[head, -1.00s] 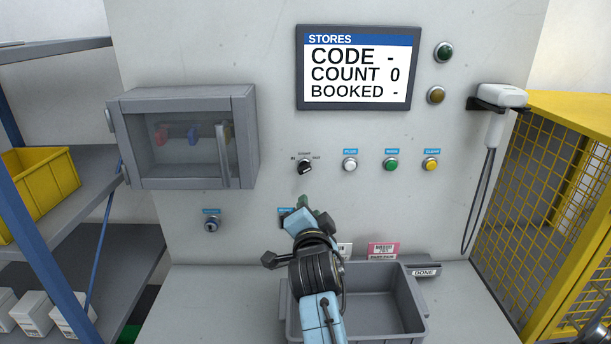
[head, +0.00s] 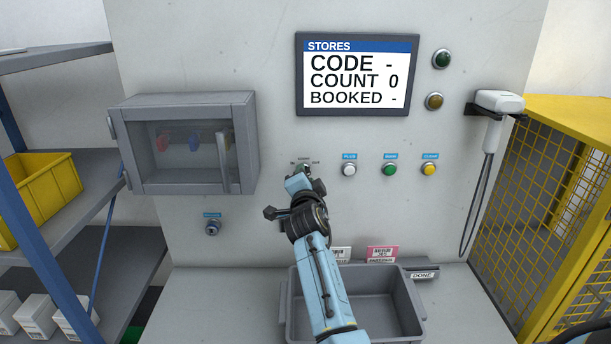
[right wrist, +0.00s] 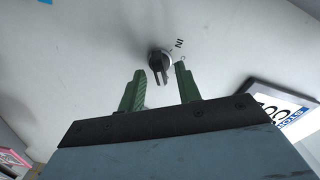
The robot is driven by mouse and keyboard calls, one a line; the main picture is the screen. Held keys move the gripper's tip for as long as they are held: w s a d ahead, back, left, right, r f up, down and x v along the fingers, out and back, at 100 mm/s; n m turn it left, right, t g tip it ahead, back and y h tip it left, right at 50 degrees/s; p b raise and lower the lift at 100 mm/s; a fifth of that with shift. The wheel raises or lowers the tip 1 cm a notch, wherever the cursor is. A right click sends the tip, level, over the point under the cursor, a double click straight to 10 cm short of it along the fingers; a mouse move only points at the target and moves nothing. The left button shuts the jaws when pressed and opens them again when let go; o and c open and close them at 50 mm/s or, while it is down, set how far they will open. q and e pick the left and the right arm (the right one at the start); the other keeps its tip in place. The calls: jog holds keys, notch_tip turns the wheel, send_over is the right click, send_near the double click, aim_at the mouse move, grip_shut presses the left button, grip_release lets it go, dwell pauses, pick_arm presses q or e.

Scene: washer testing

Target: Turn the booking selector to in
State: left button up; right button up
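The booking selector (right wrist: 160,60) is a dark round knob with a raised grip bar on the grey panel, seen in the right wrist view. The "IN" label (right wrist: 179,43) is printed beside it. My right gripper (right wrist: 160,75) is open, its two green fingers apart on either side of the knob's bar and not visibly closed on it. In the head view my right gripper (head: 302,177) covers most of the selector, below its small printed labels. Which label the knob points to is unclear. My left gripper is not in view.
The stores screen (head: 357,76) shows code "-", count 0, booked "-". White, green (head: 390,169) and yellow buttons sit right of the selector. A key cabinet (head: 185,97) is at left, a grey bin (head: 417,318) below, a scanner (head: 497,101) at right.

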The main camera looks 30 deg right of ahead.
jog(key=shift+w+d, duration=0.25)
jog(key=shift+w, duration=0.1)
grip_shut()
